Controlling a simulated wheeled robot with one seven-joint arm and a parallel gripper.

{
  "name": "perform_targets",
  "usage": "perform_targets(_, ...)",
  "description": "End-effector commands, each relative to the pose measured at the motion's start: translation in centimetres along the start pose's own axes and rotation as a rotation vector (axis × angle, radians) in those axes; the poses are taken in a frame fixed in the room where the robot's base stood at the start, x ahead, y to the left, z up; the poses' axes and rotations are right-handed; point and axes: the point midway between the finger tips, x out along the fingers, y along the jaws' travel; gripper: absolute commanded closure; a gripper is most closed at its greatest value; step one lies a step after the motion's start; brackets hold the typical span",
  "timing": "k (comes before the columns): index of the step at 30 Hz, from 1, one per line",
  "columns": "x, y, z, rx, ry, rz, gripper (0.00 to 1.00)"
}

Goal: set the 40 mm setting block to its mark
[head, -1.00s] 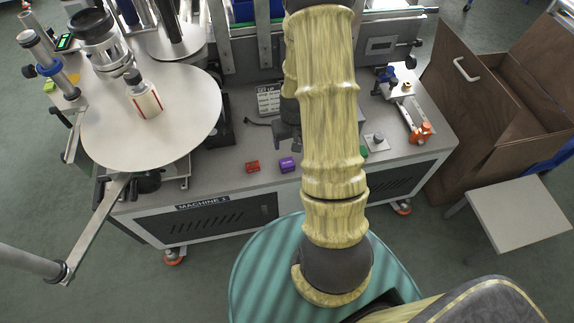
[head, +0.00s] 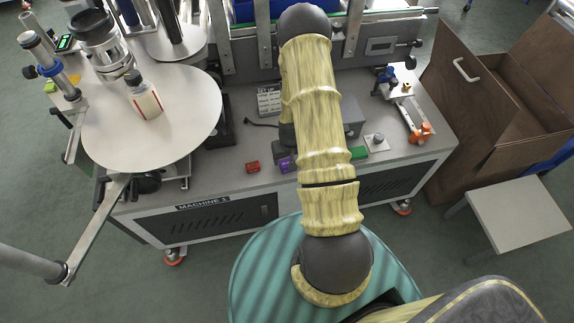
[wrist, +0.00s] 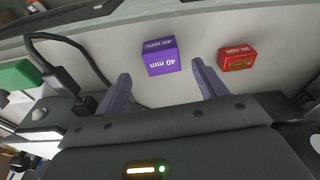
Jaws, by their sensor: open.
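The purple 40 mm setting block (wrist: 160,57) sits on the grey machine top in the wrist view, its white lettering upside down. In the head view the purple block (head: 286,164) is near the front edge, partly beside my arm. My gripper (wrist: 161,74) is open and empty, with one finger on each side of the block's line. The block is just ahead of the fingertips, with gaps at both sides. In the head view my arm hides most of the gripper. I cannot make out the block's mark in either view.
A red block (wrist: 237,59) lies right of the purple one, close to the right finger. A green block (head: 359,153) lies right of my arm. A black cable (wrist: 62,62) runs at left in the wrist view. A set-up card (head: 269,100) stands behind.

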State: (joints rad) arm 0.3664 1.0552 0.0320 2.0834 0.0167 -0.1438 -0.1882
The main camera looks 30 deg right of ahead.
Motion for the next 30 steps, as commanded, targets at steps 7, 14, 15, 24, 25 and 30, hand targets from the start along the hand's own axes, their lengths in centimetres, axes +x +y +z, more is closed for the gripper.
perform_targets(7, 0.3, 0.0, 0.0, 0.0, 0.001, 0.0, 0.29)
perform_targets(14, 0.8, -0.1, 0.0, -0.001, 0.0, 0.0, 0.29)
perform_targets(15, 1.1, -0.1, 0.0, -0.001, 0.0, 0.0, 0.29)
perform_targets(24, 4.8, -0.3, 0.0, 0.0, -0.001, 0.0, 0.29)
perform_targets(25, 5.1, -0.3, 0.0, 0.0, 0.0, 0.0, 0.29)
perform_targets(30, 5.5, -0.3, -0.1, 0.0, 0.001, 0.0, 0.29)
